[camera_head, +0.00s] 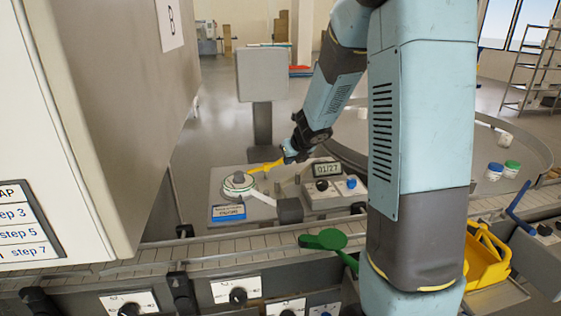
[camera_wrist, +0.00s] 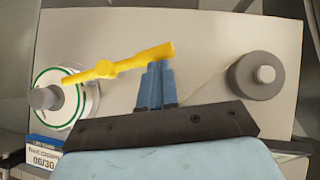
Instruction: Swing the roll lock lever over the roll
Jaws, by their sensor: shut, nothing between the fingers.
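The yellow roll lock lever (camera_wrist: 118,64) lies across the upper middle of the wrist view. Its thin end overlaps the edge of the white, green-ringed roll (camera_wrist: 84,103), short of the grey hub (camera_wrist: 45,98). My gripper (camera_wrist: 157,70) is shut, with its blue fingertips close against the lever's thick end. I cannot tell whether they touch it. In the head view, the lever (camera_head: 266,167) runs from beside the roll (camera_head: 238,187) to my gripper (camera_head: 287,158). The fingertips are small there and partly hidden by the wrist.
A dark grey spool (camera_wrist: 257,75) stands on the plate to the right. A blue label box (camera_head: 229,212) sits in front of the roll. A control box (camera_head: 331,193) with knobs stands to the right. A grey post with a panel (camera_head: 262,75) rises behind.

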